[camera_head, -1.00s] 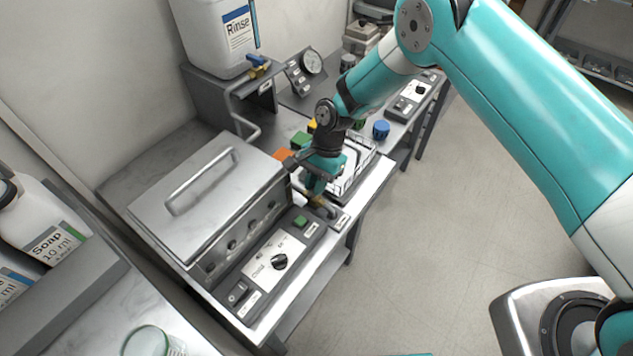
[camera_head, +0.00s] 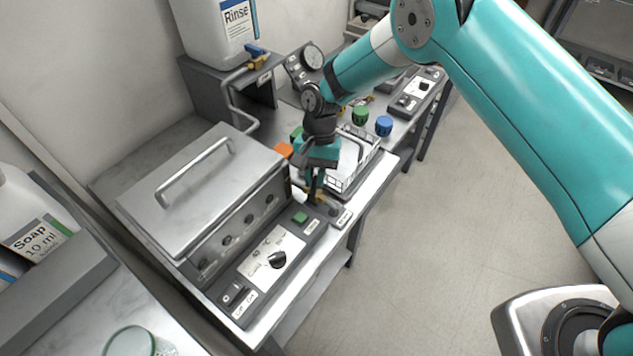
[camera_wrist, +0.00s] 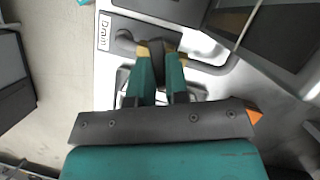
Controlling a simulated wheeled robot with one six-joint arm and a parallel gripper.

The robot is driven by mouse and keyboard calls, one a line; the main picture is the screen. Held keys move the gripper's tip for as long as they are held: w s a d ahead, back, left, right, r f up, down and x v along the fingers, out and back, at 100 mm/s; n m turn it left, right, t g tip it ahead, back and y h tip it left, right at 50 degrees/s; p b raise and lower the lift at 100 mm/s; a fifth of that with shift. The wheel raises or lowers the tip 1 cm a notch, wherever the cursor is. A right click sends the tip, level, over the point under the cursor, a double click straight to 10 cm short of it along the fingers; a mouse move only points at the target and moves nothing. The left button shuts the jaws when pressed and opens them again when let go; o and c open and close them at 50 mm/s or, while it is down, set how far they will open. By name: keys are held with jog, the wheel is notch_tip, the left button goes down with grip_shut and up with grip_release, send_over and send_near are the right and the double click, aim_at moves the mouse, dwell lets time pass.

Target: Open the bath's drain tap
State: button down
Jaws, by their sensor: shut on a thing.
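The bath (camera_head: 190,190) is a steel box with a closed lid and a bar handle, left of my gripper. Its drain tap (camera_head: 332,207) is low at the bath's right front corner, beside a small label. The wrist view shows the label "Drain" (camera_wrist: 104,32) and the tap's grey body (camera_wrist: 124,40). My gripper (camera_head: 314,196) points down at the tap. In the wrist view my gripper (camera_wrist: 158,52) has its fingers on both sides of the dark tap lever, shut on it. The fingers hide part of the lever.
A control panel (camera_head: 268,262) with a black knob and green switch fronts the bath. A wire basket (camera_head: 362,165) stands close behind my gripper. A Rinse jug (camera_head: 215,35) with a blue-handled tap stands on a shelf.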

jog(key=shift+a+n+h+b, duration=0.1)
jog(key=shift+n+h+b, duration=0.45)
jog(key=shift+n, duration=0.65)
jog(key=c, duration=1.1)
grip_release()
jog(key=p+v, duration=0.5)
jog(key=v, duration=1.2)
jog(key=shift+w+r, duration=0.15)
jog(key=shift+w, duration=0.05)
